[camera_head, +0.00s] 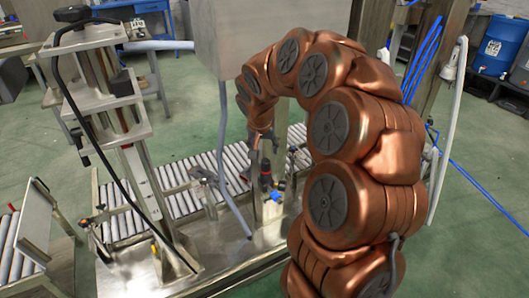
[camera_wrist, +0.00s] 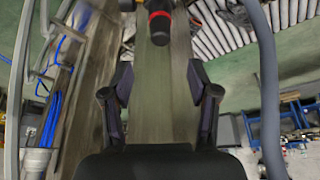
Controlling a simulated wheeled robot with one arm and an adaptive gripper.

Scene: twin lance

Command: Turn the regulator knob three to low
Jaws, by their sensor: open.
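A black regulator knob with a red ring (camera_head: 265,170) stands on the machine below my gripper in the head view. In the wrist view the same-looking black and red knob (camera_wrist: 159,25) is at the top centre, beyond the fingertips. My gripper (camera_wrist: 160,82) is open and empty, with its two dark fingers spread wide. In the head view my gripper (camera_head: 262,142) is small, just above the knob and apart from it. No number or low mark is legible, so I cannot tell which knob is three or how it is set.
A roller conveyor (camera_head: 180,190) runs behind the knob. A grey hose (camera_head: 222,160) hangs left of my gripper and appears at the right in the wrist view (camera_wrist: 270,90). A blue fitting (camera_head: 276,196) sits below the knob. A metal stand (camera_head: 110,110) rises at left.

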